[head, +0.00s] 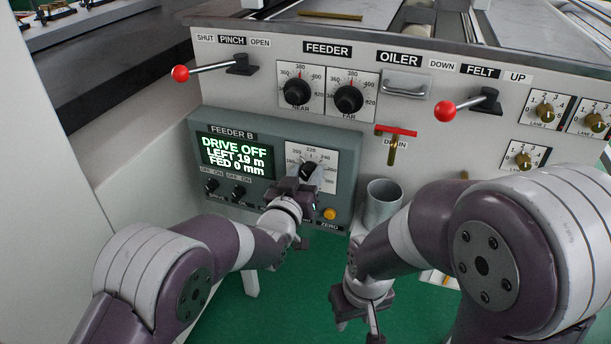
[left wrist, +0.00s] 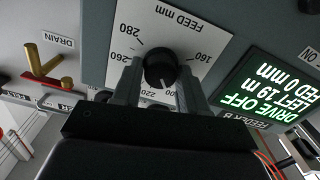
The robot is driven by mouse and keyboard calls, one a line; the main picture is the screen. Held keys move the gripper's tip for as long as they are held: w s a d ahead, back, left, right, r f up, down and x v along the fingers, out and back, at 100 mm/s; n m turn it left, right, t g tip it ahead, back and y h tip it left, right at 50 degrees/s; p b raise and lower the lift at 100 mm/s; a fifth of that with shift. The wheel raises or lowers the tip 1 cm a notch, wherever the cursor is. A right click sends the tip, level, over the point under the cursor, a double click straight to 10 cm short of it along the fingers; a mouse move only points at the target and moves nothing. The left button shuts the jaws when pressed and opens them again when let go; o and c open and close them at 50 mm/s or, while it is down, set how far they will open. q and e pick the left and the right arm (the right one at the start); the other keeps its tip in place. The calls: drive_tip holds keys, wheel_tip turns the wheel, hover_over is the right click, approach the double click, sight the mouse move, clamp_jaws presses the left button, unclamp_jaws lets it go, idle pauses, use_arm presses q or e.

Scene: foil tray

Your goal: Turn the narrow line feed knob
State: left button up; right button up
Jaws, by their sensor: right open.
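The feed knob (head: 308,170) is a black knob on a white dial plate on the Feeder B panel. In the left wrist view the knob (left wrist: 160,70) sits on the plate marked FEED mm (left wrist: 185,22), with numbers from 160 to 280. My left gripper (head: 297,184) is at the knob in the head view. In the left wrist view its two fingers (left wrist: 160,82) stand on either side of the knob; whether they touch it I cannot tell. The knob's pointer is hard to read. My right gripper (head: 362,305) is open and low, away from the panel.
The green display (head: 236,158) reads DRIVE OFF, LEFT 19 m, FED 0 mm. Two small switches (head: 225,188) and a yellow button (head: 330,213) flank my left gripper. A red-handled drain valve (head: 396,131) and a metal cup (head: 383,195) stand to the right.

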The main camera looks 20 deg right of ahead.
use_arm(q)
drive_tip(key=n+b, duration=0.1)
drive_tip(key=n, duration=0.4)
drive_tip(key=shift+a+f+n, duration=0.1)
drive_tip(key=shift+f+n, duration=0.05)
drive_tip(key=shift+n, duration=0.25)
drive_tip(key=n+b, duration=0.1)
drive_tip(key=n, duration=0.5)
drive_tip(key=shift+w+b, duration=0.1)
drive_tip(key=shift+b, duration=0.3)
drive_tip(key=shift+f, duration=0.1)
drive_tip(key=o, duration=1)
drive_tip(key=shift+o, duration=0.2)
